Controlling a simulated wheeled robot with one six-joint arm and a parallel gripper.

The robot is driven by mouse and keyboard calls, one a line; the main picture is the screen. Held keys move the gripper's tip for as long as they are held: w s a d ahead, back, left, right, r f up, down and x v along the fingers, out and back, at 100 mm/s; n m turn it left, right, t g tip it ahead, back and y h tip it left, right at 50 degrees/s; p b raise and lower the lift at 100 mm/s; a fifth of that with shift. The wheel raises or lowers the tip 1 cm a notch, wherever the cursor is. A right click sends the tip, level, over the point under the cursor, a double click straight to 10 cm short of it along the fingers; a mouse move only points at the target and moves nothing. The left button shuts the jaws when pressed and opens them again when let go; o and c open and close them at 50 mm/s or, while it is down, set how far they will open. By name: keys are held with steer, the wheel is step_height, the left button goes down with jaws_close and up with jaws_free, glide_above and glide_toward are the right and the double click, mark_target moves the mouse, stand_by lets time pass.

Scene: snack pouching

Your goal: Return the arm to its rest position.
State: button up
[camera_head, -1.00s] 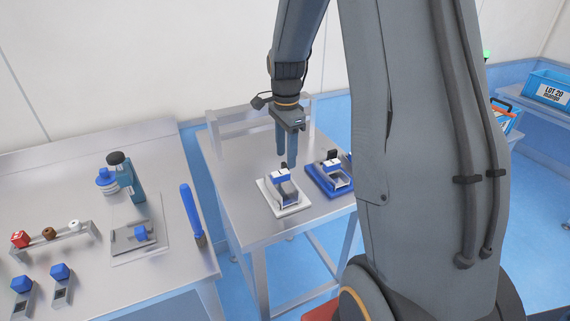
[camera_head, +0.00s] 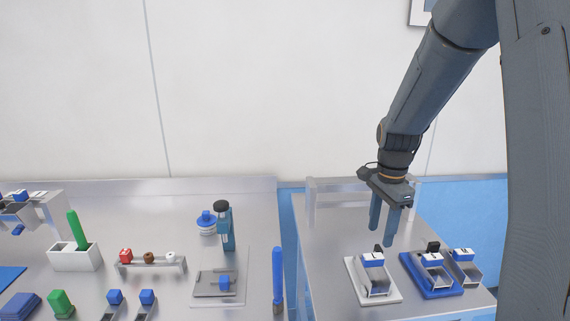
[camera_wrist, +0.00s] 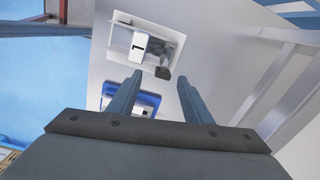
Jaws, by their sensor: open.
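My gripper (camera_head: 383,224) is open and empty, pointing down above the right-hand metal table (camera_head: 330,262). Its two blue-grey fingers are apart, and they also show in the wrist view (camera_wrist: 157,82) with nothing between the tips. Below the fingers stand a white-based fixture marked 1 (camera_head: 373,292) and a blue-based fixture (camera_head: 430,283). Both also show in the wrist view, the white one (camera_wrist: 125,47) beyond the fingertips and the blue one (camera_wrist: 147,99) partly hidden behind the left finger.
A further small bracket (camera_head: 463,268) stands right of the blue fixture. A metal rail (camera_head: 335,186) runs along the table's back. The left bench holds a teal bottle (camera_head: 228,232), a blue upright handle (camera_head: 278,280), a small rack (camera_head: 150,265) and a white box with a green handle (camera_head: 75,258).

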steer(key=s+a+f+n, duration=0.1)
steer(key=s+a+n, duration=0.4)
steer(key=s+n, duration=0.3)
steer(key=s+a+f+n+t, duration=0.1)
steer(key=s+a+n, duration=0.4)
steer(key=s+n, duration=0.3)
steer(key=shift+s+a+f, duration=0.2)
steer(key=shift+s+f, duration=0.1)
steer(key=shift+s, duration=0.05)
